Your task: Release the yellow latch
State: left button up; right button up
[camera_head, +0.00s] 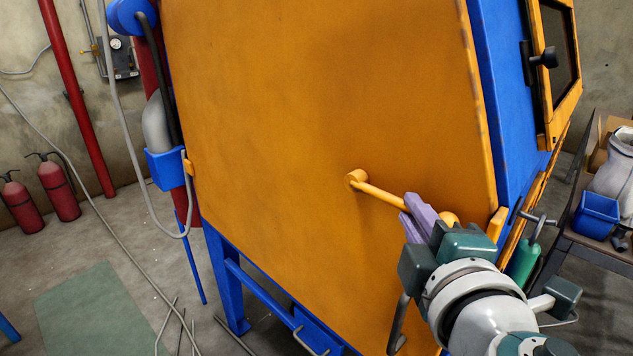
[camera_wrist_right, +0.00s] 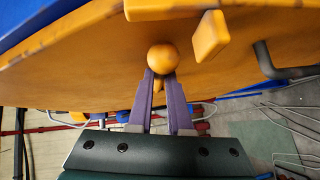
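The yellow latch (camera_head: 382,194) is a rod running from a round pivot on the large orange side panel (camera_head: 290,110) down and right to a ball knob. The knob also shows in the right wrist view (camera_wrist_right: 163,58), at my fingertips. My right gripper (camera_head: 418,214) has its purple fingers on the rod just left of the knob. In the right wrist view its fingers (camera_wrist_right: 160,82) are close together with yellow between them, and they appear shut on the rod. The fingers hide part of the rod in the head view. My left gripper is not in view.
A yellow block (camera_head: 496,224) sits on the panel near the knob, and shows in the right wrist view (camera_wrist_right: 209,37). A dark bent handle (camera_head: 398,325) is below my gripper. A table with a blue bin (camera_head: 597,215) stands at right. Fire extinguishers (camera_head: 58,188) stand far left.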

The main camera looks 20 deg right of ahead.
grip_shut()
dwell(0.8)
